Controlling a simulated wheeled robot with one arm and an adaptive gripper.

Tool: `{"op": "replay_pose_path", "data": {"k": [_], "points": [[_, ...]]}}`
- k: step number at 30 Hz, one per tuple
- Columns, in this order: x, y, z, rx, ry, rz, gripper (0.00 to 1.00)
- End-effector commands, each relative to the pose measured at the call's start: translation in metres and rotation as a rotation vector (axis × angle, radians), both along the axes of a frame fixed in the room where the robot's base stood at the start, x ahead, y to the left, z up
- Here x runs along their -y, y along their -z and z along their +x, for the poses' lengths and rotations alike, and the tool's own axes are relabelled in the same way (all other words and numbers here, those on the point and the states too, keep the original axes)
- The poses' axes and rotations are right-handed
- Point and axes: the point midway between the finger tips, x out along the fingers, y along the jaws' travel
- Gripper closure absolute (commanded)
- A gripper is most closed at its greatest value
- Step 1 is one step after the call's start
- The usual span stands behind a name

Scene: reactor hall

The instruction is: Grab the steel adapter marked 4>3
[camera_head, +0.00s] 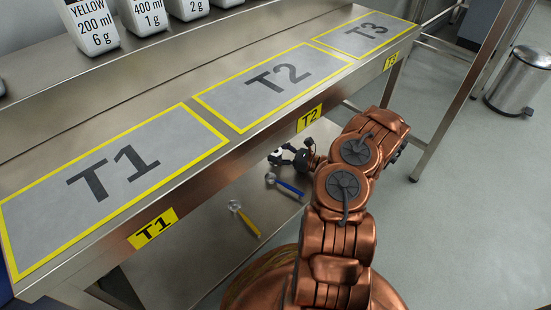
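No steel adapter marked 4>3 can be made out in the head view. My gripper (280,157) is small and dark at the end of my copper arm, below the front edge of the steel bench near the T2 label. It is over or near the lower shelf (185,262). A pale patch shows at the gripper, but I cannot tell whether it is a held thing or part of the gripper. Its fingers are too small to read as open or shut.
A blue-handled tool (287,187) and a yellow-handled tool (243,217) lie on the lower shelf. The bench top has bare zones T1 (60,225), T2 (235,98) and T3 (345,43). White labelled containers (92,28) stand behind. A bin (518,82) stands right on open floor.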

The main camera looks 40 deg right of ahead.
Motion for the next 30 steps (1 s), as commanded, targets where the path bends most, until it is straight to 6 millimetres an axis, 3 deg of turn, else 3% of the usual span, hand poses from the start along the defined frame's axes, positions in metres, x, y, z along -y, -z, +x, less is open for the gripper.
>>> {"op": "replay_pose_path", "data": {"k": [7,16,30], "points": [[-0.015,0.003,0.026,-0.001,-0.001,-0.001,0.37],[-0.017,0.001,0.029,-0.001,0.001,-0.001,0.37],[-0.017,0.001,0.029,-0.001,0.001,-0.001,0.85]]}}
